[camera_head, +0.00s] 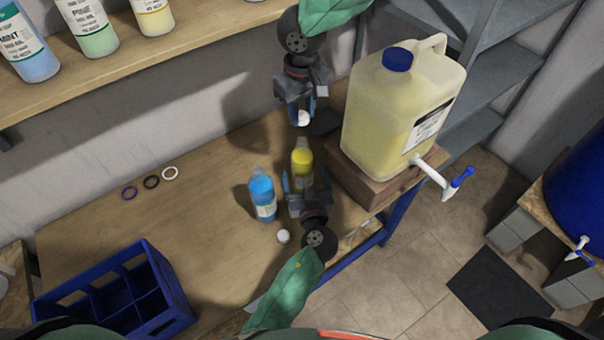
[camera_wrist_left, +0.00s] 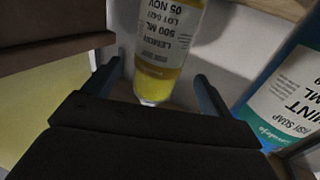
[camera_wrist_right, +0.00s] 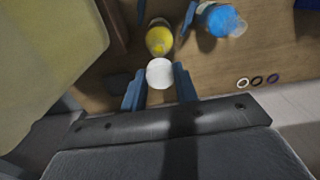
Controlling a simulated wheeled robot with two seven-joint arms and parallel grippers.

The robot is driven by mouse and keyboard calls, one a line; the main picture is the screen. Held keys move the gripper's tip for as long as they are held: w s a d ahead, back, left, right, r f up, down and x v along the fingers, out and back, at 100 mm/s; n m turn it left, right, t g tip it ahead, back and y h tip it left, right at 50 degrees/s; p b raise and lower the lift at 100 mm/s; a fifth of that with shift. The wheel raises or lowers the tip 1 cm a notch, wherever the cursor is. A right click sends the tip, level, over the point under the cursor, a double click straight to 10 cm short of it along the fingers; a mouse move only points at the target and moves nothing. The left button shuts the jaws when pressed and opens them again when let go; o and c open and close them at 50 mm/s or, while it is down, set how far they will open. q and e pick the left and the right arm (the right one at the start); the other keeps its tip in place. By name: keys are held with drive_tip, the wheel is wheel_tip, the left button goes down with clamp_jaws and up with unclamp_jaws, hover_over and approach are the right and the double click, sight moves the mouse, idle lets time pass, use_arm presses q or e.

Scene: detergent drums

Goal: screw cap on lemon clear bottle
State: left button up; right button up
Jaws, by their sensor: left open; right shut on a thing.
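The lemon bottle (camera_head: 302,163), clear with yellow liquid, stands upright on the workbench. Its label reads LEMON in the left wrist view (camera_wrist_left: 163,45). My left gripper (camera_head: 297,184) is open low around the bottle, with a finger on each side and gaps visible in the left wrist view. My right gripper (camera_head: 303,113) is shut on a white cap (camera_head: 304,119), held above and behind the bottle, apart from it. The cap also shows between the fingers in the right wrist view (camera_wrist_right: 160,73). The bottle's top (camera_wrist_right: 159,39) shows just beyond it.
A blue mint bottle (camera_head: 262,196) stands close left of the lemon bottle. Another white cap (camera_head: 283,236) lies near the front edge. A large yellow jug (camera_head: 385,115) on a wooden block (camera_head: 375,185) stands right. A blue crate (camera_head: 175,295) sits front left; several rings (camera_head: 151,182) lie behind.

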sight(305, 175)
use_arm(q)
drive_tip(key=w, duration=0.4)
drive_tip(key=shift+a+f, duration=0.2)
use_arm(e)
drive_tip(key=shift+w+d+f, duration=0.15)
drive_tip(key=shift+w+f, duration=0.1)
drive_tip(key=shift+w, duration=0.2)
use_arm(q)
drive_tip(key=shift+w+a+r, duration=0.15)
drive_tip(key=shift+w+a, duration=0.05)
drive_tip(key=shift+w, duration=0.1)
use_arm(e)
drive_tip(key=shift+s+r, duration=0.15)
drive_tip(key=shift+s, duration=0.2)
drive_tip(key=shift+w, duration=0.1)
use_arm(q)
drive_tip(key=shift+w+d, duration=0.1)
drive_tip(key=shift+w, duration=0.05)
use_arm(e)
drive_tip(key=shift+w, duration=0.15)
use_arm(q)
drive_tip(key=c, duration=1.4)
drive_tip(key=shift+c, duration=0.4)
use_arm(e)
drive_tip(key=shift+s+f, duration=0.2)
drive_tip(key=shift+f, duration=2.35)
